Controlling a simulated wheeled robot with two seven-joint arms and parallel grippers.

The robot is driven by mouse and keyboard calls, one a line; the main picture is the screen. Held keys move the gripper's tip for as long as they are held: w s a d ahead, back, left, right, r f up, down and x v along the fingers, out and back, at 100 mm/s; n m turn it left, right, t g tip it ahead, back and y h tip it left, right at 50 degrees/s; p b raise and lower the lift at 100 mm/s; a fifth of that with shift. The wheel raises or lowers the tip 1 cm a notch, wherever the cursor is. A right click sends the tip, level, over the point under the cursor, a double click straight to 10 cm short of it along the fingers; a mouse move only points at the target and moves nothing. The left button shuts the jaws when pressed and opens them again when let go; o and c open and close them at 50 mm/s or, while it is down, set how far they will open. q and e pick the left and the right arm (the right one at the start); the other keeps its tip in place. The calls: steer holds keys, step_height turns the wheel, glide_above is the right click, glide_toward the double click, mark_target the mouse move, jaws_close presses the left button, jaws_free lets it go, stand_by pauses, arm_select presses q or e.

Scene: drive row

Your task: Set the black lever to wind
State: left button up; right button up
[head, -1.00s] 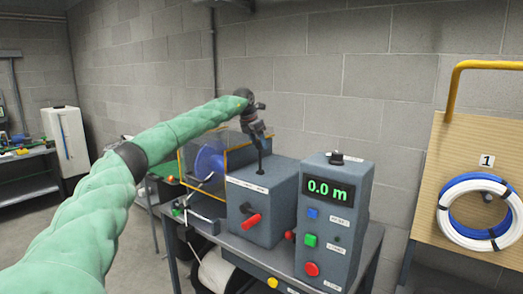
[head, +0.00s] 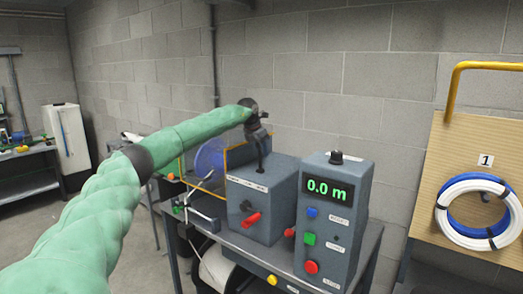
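The black lever (head: 261,162) rises from the top of a grey machine box (head: 255,205), in front of a row of small labels too small to read. It looks close to upright. My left gripper (head: 260,142) reaches down over the lever's upper end from above and hides it. The fingers are small and dark, so I cannot tell whether they are shut on the lever or only around it. My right gripper is not in view.
A red-handled lever (head: 252,220) sticks out from the machine box's front. A blue spool (head: 210,160) stands behind left. Cable coils (head: 445,215) hang at right.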

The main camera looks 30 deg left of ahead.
arm_select(q)
jaws_close()
steer(key=shift+d, duration=0.1)
